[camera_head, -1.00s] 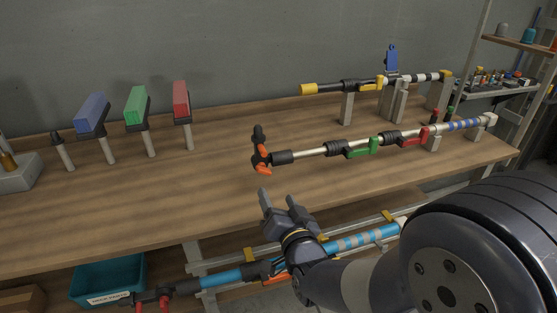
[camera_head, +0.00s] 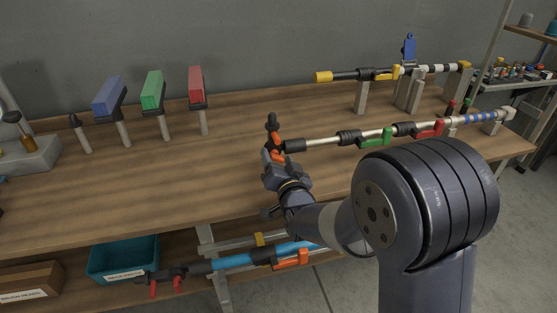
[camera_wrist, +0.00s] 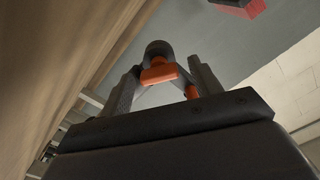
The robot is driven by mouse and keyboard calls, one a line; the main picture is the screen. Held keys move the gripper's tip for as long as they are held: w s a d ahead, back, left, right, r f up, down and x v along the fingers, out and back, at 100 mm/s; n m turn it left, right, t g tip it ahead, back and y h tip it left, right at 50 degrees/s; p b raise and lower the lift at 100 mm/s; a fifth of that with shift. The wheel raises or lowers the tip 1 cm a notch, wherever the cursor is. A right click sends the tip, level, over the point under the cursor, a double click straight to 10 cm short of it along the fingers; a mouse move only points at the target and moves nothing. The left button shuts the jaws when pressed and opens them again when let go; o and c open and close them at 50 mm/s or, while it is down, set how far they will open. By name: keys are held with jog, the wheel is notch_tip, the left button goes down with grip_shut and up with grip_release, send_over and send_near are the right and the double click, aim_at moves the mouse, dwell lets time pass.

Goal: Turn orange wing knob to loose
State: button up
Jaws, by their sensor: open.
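The orange wing knob (camera_head: 278,140) sits at the left end of the middle pole (camera_head: 330,139), above the front part of the bench. It has orange wings and a black rounded part. In the wrist view one orange wing (camera_wrist: 158,74) shows between the two fingers, with another orange piece by the right finger. My gripper (camera_head: 271,164) is open just below the knob in the head view. Its fingers (camera_wrist: 166,72) stand on either side of the wing, with gaps visible. I cannot tell whether either finger touches it. My gripper hides the knob's lower part.
The pole carries a green lever (camera_head: 375,138) and a red lever (camera_head: 429,129). A yellow-ended pole (camera_head: 345,75) lies behind. Blue, green and red blocks on posts stand at the left. A teal bin (camera_head: 125,257) and a blue pole (camera_head: 240,261) are below the bench top (camera_head: 130,190).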

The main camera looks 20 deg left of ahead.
jog(key=shift+c, duration=0.3)
jog(key=c, duration=0.9)
jog(key=shift+c, duration=0.2)
jog(key=shift+f+n+b, duration=0.1)
jog(key=shift+n+b, duration=0.2)
jog(key=shift+b, duration=0.3)
jog(key=shift+f+n+b, duration=0.1)
jog(key=shift+n+b, duration=0.4)
jog(key=shift+b, duration=0.3)
jog(key=n+b, duration=0.2)
jog(key=shift+b, duration=0.4)
jog(key=shift+r+n+b, duration=0.2)
jog(key=shift+n+b, duration=1.45)
jog(key=shift+n, duration=0.75)
jog(key=shift+a, duration=0.1)
